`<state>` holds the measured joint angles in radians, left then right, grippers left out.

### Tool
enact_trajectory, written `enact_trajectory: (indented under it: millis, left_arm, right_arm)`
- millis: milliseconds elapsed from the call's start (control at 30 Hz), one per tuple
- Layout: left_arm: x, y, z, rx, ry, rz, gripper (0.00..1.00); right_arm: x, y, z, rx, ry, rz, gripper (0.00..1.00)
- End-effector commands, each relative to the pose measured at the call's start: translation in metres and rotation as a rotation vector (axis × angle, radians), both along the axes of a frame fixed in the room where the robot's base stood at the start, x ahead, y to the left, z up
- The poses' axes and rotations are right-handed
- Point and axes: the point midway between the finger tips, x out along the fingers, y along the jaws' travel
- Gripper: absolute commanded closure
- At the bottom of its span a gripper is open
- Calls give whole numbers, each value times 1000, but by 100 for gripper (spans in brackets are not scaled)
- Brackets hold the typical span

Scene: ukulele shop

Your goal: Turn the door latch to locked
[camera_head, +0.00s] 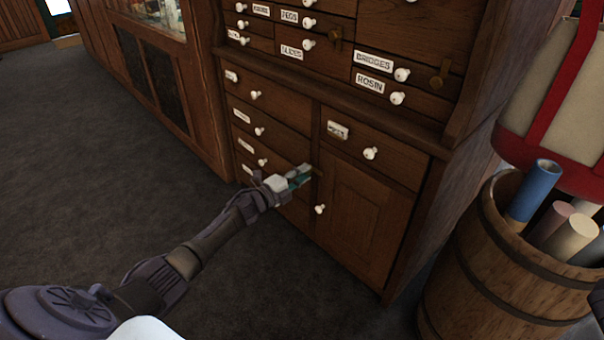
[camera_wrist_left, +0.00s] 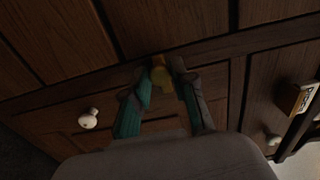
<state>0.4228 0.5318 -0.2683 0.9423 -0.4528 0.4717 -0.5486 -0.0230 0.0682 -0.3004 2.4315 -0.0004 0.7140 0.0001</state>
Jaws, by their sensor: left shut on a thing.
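The wooden cabinet door (camera_head: 362,218) is closed, with a white knob (camera_head: 320,209) near its left edge. My left gripper (camera_head: 303,176) is at the upper left of this door. In the left wrist view its two fingers (camera_wrist_left: 162,82) are shut on a small brass door latch (camera_wrist_left: 158,70) on the frame strip. The fingers cover part of the latch, so its exact angle cannot be told. In the head view the latch is hidden behind the gripper.
Drawers with white knobs and labels surround the door; one label reads ROSIN (camera_head: 370,84). A wooden barrel (camera_head: 500,260) with rolled tubes stands at right. The dark carpet (camera_head: 90,180) at left is clear.

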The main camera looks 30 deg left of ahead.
Motion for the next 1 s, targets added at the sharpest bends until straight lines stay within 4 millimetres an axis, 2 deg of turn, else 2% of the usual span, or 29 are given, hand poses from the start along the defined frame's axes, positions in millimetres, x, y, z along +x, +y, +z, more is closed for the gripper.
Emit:
enact_trajectory:
  millis: [367, 400, 533, 867, 1000]
  left_arm:
    - [0, 1, -1, -4, 3, 1, 100]
    - [0, 1, -1, -4, 3, 1, 71]
    - [0, 1, -1, -3, 3, 1, 51]
    - [-2, 1, -1, -3, 2, 1, 51]
    - [-18, 6, -2, -1, 3, 0, 51]
  right_arm:
    - [0, 0, -1, 0, 4, 1, 0]
    - [1, 0, -1, 0, 4, 1, 0]
    - [1, 0, -2, -1, 5, 1, 0]
    - [1, 0, -3, -1, 8, -2, 0]
    - [1, 0, -2, -1, 6, 0, 0]
